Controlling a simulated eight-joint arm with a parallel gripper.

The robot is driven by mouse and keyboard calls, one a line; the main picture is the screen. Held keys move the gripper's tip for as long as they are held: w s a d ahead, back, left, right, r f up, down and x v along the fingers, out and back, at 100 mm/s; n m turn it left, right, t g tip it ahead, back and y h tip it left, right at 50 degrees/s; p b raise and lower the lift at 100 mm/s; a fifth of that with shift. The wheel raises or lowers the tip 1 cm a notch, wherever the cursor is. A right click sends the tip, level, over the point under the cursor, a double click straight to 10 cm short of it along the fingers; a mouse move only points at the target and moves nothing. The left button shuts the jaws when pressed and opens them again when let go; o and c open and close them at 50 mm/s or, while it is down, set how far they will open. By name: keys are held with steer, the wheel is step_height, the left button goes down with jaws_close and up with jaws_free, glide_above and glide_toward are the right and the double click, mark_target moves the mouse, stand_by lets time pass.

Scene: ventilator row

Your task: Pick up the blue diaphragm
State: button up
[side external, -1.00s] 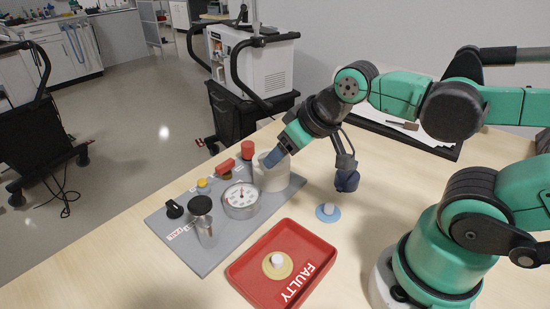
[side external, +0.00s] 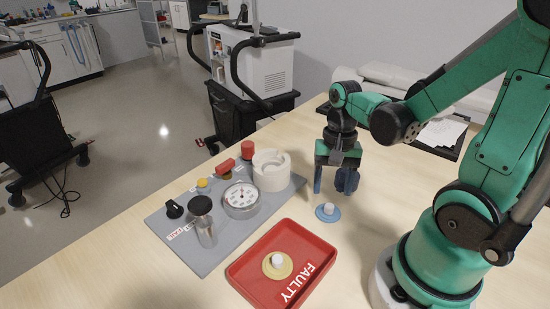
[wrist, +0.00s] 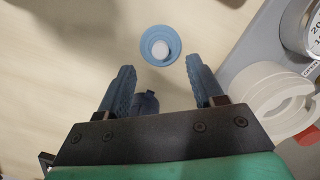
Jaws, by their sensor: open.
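The blue diaphragm (side external: 327,213) is a flat light-blue disc with a white centre knob. It lies on the wooden table between the grey panel and my arm. In the wrist view the diaphragm (wrist: 160,45) lies just beyond the fingertips, roughly centred between them. My gripper (side external: 330,190) is open and empty, pointing down above and slightly behind the diaphragm, not touching it. Its two blue fingers also show spread in the wrist view (wrist: 162,70).
A dark blue rounded object (wrist: 146,103) stands between and below my fingers. The grey panel (side external: 183,246) carries a white cylinder (side external: 271,170), a gauge (side external: 240,199) and knobs. A red FAULTY tray (side external: 247,288) holds a yellowish disc (side external: 277,265). Bare table surrounds the diaphragm.

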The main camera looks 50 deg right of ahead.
mark_target(329, 206)
steer(key=shift+s+a+f, duration=0.1)
steer(key=shift+a+f, duration=0.05)
steer(key=shift+f, duration=1)
steer(key=shift+s+a+f, duration=0.1)
steer(key=shift+f, duration=1)
jaws_close()
